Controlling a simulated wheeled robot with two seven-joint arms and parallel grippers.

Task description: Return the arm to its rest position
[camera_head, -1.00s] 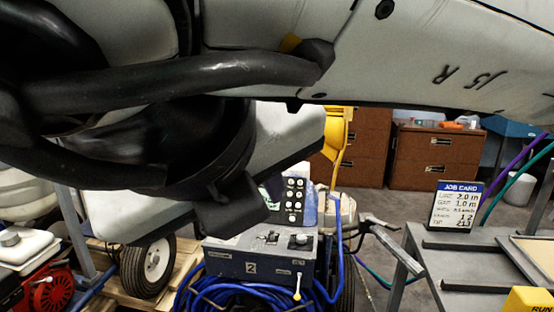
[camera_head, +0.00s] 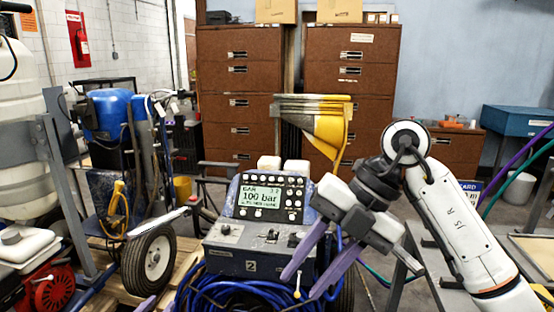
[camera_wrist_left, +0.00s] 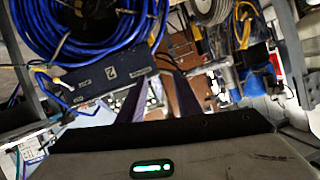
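My right arm (camera_head: 463,227) comes in from the lower right and bends at a raised joint. Its gripper (camera_head: 300,286) hangs in front of the control box, with two purple fingers apart and nothing between them. Of my left gripper, only purple fingertips (camera_head: 146,303) show at the bottom edge of the head view, left of the blue hose. In the left wrist view, the left gripper (camera_wrist_left: 160,82) has its purple fingers spread and empty. The striper's control box (camera_head: 232,247) carries a panel with a lit screen (camera_head: 260,197) reading 100 bar.
A blue hose coil (camera_head: 235,297) lies below the box. A wheel (camera_head: 148,257) and a red engine (camera_head: 48,292) are at the left. A grey table (camera_head: 437,262) stands behind my right arm. Brown cabinets (camera_head: 240,75) line the back; a yellow-topped post (camera_head: 328,122) stands before them.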

